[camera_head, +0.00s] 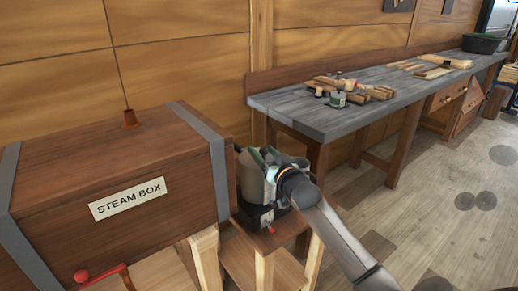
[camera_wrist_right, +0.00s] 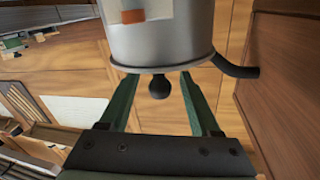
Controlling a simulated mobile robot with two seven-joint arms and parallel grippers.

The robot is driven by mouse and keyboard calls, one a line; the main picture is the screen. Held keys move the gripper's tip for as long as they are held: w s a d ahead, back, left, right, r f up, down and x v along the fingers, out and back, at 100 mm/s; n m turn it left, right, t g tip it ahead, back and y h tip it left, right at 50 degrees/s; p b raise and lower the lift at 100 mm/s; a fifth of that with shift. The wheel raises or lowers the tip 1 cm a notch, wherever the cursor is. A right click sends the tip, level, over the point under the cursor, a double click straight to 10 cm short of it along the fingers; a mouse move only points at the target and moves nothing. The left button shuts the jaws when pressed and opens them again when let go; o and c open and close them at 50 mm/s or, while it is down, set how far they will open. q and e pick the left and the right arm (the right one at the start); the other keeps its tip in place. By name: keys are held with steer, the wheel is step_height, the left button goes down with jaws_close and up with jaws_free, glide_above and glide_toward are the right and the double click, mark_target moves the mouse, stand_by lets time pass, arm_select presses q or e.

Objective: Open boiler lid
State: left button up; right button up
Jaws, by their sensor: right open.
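The boiler (camera_head: 248,178) is a grey metal pot on a dark burner (camera_head: 258,216), just right of the steam box. My right gripper (camera_head: 268,160) is at the boiler's upper right side and hides part of it. In the right wrist view the boiler (camera_wrist_right: 165,35) shows its metal side with an orange and white label. The dark round lid knob (camera_wrist_right: 158,87) sticks out past its rim. The green fingers of my right gripper (camera_wrist_right: 158,80) are apart, one on each side of the knob in the picture, with a gap to it. The left gripper is not in view.
The wooden steam box (camera_head: 150,165) with metal bands stands close left of the boiler. A black hose (camera_wrist_right: 237,70) leaves the boiler's side. A grey workbench (camera_head: 300,112) with wood pieces runs along the wall. The floor (camera_head: 440,210) at right is open.

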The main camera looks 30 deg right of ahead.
steer(key=shift+w+d, duration=0.15)
steer(key=shift+w, duration=1.3)
steer(key=shift+c, duration=0.3)
jaws_close()
